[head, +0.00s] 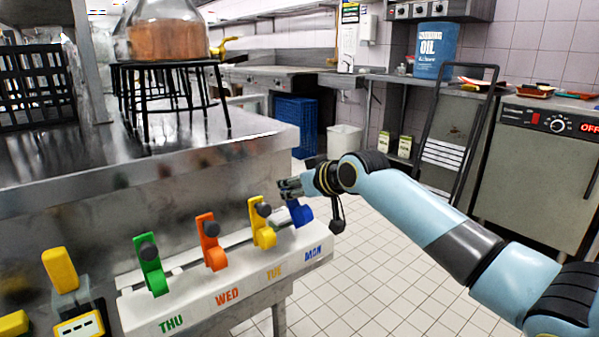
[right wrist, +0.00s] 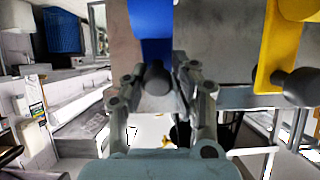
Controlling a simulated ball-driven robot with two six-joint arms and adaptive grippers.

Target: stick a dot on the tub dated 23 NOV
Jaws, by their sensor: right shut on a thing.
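A white day-dot dispenser (head: 235,288) runs along the front of the steel counter, marked THU, WED, TUE and MON. It has a green lever (head: 153,275), an orange lever (head: 209,235), a yellow lever (head: 259,225) and a blue lever (head: 304,215), each by its day word. My right gripper (head: 290,187) is at the blue MON lever. In the right wrist view its fingers (right wrist: 158,85) are shut on the dark knob (right wrist: 155,78) of the blue lever (right wrist: 150,25). The yellow lever (right wrist: 280,50) stands beside it. No tub dated 23 NOV and no left gripper show.
A glass vessel (head: 165,35) stands on a black wire stand (head: 170,68) on the counter. A black crate (head: 35,85) is at the left. A yellow-topped item (head: 60,270) is left of the dispenser. Tiled floor (head: 400,290) lies open at the right.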

